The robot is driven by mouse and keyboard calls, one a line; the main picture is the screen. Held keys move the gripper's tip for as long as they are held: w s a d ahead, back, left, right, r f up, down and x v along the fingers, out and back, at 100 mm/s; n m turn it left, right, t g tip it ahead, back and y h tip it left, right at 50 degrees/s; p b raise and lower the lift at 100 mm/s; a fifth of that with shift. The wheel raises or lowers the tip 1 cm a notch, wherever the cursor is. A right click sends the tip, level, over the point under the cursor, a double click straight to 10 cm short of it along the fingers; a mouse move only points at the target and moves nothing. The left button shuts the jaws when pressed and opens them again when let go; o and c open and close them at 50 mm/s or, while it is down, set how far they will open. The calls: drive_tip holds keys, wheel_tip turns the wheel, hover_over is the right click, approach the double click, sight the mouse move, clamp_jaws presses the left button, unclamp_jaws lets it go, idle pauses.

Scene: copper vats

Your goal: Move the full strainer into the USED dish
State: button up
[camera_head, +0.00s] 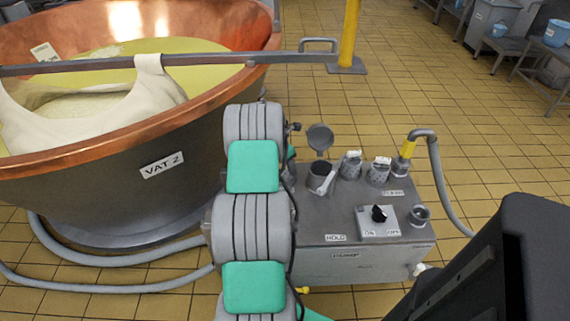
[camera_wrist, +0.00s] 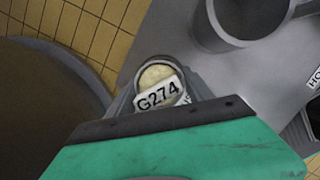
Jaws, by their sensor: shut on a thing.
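In the wrist view my gripper (camera_wrist: 162,104) is shut on a round grey strainer (camera_wrist: 157,75) filled with pale cream matter. A white tag reading G274 hangs across it. Part of another white label shows beside the tag, but I cannot read it fully. A grey surround flares around the strainer; I cannot tell if it is a dish or the fingers. In the head view my arm hides my gripper and this strainer. No dish clearly marked USED shows.
The grey pump box (camera_head: 352,267) carries an open housing (camera_head: 321,172) with a raised lid (camera_head: 320,138). Two tagged strainers (camera_head: 351,166) (camera_head: 378,173) stand near the CLEAN label. A switch (camera_head: 379,213) and hose (camera_head: 455,190) are at right. Copper VAT 2 (camera_head: 120,180) stands left.

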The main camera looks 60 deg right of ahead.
drive_tip(key=o, duration=1.8)
